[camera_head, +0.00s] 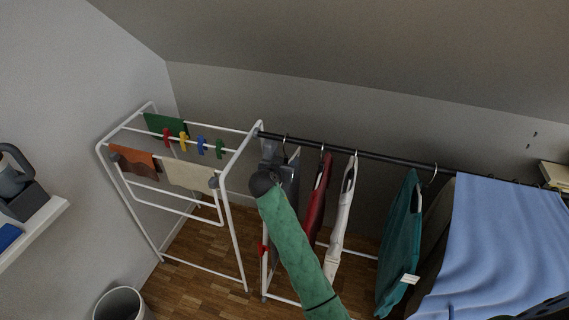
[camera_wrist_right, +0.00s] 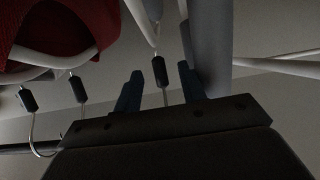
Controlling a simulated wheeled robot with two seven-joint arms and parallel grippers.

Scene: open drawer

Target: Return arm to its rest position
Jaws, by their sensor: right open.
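My right arm, in a green sleeve, rises from the bottom middle of the head view. My right gripper (camera_head: 269,152) is at its far end, near the left end of the black clothes rail (camera_head: 385,159), beside the white drying rack (camera_head: 232,176). In the right wrist view the two dark fingers of the right gripper (camera_wrist_right: 161,86) are apart, with nothing clamped. A hanger's thin wire and dark clip (camera_wrist_right: 160,70) show between the fingers in the picture; I cannot tell whether they lie between them in depth. My left gripper is not in view.
A red garment (camera_head: 318,195), a white one (camera_head: 342,215) and a teal one (camera_head: 399,245) hang close to my right arm. A blue cloth (camera_head: 495,245) covers the right side. Coloured clips and cloths are on the rack. A bin (camera_head: 118,303) stands lower left.

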